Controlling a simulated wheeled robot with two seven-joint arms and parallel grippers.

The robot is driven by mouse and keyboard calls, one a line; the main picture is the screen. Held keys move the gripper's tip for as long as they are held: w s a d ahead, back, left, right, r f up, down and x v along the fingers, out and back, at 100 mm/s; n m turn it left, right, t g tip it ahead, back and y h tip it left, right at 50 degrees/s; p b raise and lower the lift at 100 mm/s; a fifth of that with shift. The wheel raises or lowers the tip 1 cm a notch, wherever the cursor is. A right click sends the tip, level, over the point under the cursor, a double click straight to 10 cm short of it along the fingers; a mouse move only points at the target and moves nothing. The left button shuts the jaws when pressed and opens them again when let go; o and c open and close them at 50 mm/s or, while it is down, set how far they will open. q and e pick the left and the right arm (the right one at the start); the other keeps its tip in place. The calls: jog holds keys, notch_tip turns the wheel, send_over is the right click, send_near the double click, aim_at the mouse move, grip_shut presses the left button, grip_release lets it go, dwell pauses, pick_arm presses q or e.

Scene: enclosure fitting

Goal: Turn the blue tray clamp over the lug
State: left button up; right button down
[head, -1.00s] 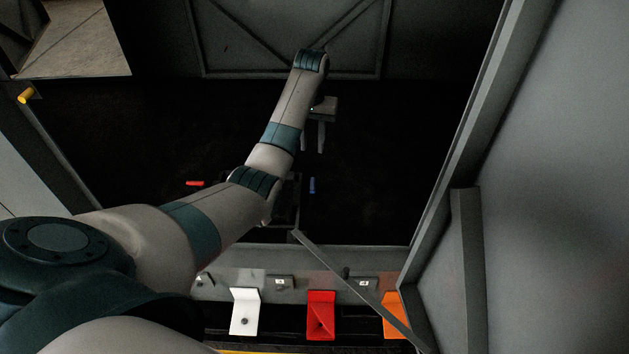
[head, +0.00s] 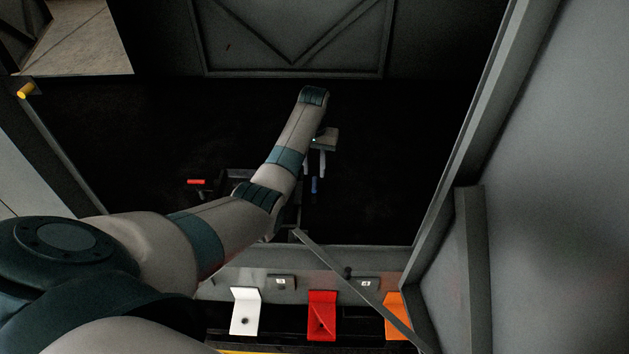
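The blue tray clamp (head: 314,186) is a small upright blue piece in the dark enclosure, near the middle of the head view. My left gripper (head: 315,168) comes in over it from above and behind in the picture. Its two pale fingers are apart, with the tips close to the top of the blue clamp. I cannot tell whether they touch it. The lug is not clearly visible, and my own forearm hides part of the tray beside the clamp. My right gripper is not in view.
A red clamp (head: 196,181) sits left of my forearm. A grey bar (head: 340,272) slants across the front sill. White (head: 245,311), red (head: 322,315) and orange (head: 396,314) brackets line the front. A grey wall panel (head: 560,180) bounds the right side. The dark floor right of the gripper looks clear.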

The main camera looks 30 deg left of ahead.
aim_at(315, 182)
pick_arm(q)
notch_tip(315, 182, down, 7)
jog(key=shift+r, duration=0.1)
dwell(0.4)
